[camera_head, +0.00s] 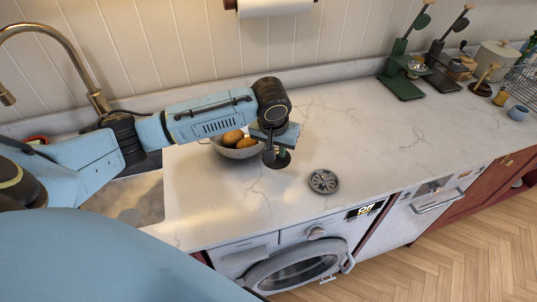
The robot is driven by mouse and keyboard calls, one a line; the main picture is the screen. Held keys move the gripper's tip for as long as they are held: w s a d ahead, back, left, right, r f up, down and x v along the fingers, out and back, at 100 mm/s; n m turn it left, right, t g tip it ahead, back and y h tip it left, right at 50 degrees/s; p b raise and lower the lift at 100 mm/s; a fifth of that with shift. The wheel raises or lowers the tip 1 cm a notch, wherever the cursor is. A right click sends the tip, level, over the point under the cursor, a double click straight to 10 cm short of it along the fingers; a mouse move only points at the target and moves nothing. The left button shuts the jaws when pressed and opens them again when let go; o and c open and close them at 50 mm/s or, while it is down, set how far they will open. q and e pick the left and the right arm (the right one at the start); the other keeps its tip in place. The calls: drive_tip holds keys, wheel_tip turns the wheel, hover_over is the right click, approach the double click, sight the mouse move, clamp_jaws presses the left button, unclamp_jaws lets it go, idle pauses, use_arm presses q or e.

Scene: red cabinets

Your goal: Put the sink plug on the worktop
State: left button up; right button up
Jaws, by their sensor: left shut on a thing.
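My left arm reaches in from the left over the worktop (235,215). My left gripper (276,148) points down in front of a bowl and is shut on the sink plug (283,161), a small dark disc under the fingertips. The fingers hide part of the plug. I cannot tell whether the plug touches the worktop or hangs just above it. The sink (140,200) is at the left, partly hidden by my arm. My right gripper is not in view.
A bowl (238,153) with orange fruit stands behind my left gripper. A round metal disc (323,181) lies to its right, near the front edge. Green (402,75) and dark (440,72) stands are at the back right. The middle of the worktop is clear.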

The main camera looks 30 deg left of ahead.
sight(272, 166)
use_arm(q)
wheel_tip(272, 166, down, 3)
drive_tip(key=shift+f, duration=1.75)
drive_tip(key=o, duration=0.8)
drive_tip(key=shift+f, duration=0.15)
drive_tip(key=shift+r, duration=0.2)
drive_tip(key=v, duration=1.2)
drive_tip(key=shift+p, duration=0.4)
